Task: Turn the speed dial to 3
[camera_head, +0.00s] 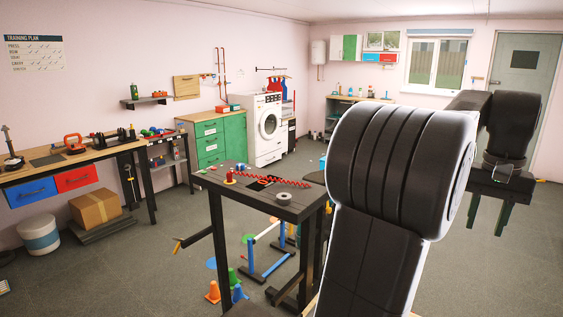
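I cannot make out a speed dial or its markings for certain. A small grey round piece with a dark centre (283,198) lies on the dark table (312,202) in the middle; I cannot tell whether it is a dial. The white washing machine (267,131) at the back wall has controls too small to read. My gripper (488,217) hangs at the right, its two dark green fingers pointing down and apart, with nothing between them. It is well to the right of the table. My arm covers the area right of the table.
The dark table also bears a red piece on a yellow base (230,177) and a red coiled cord (286,182). Cones (213,292) and hurdle bars (277,265) clutter the floor around it. A workbench (92,155), cardboard box (95,207) and bucket (41,237) stand left. Floor left of centre is clear.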

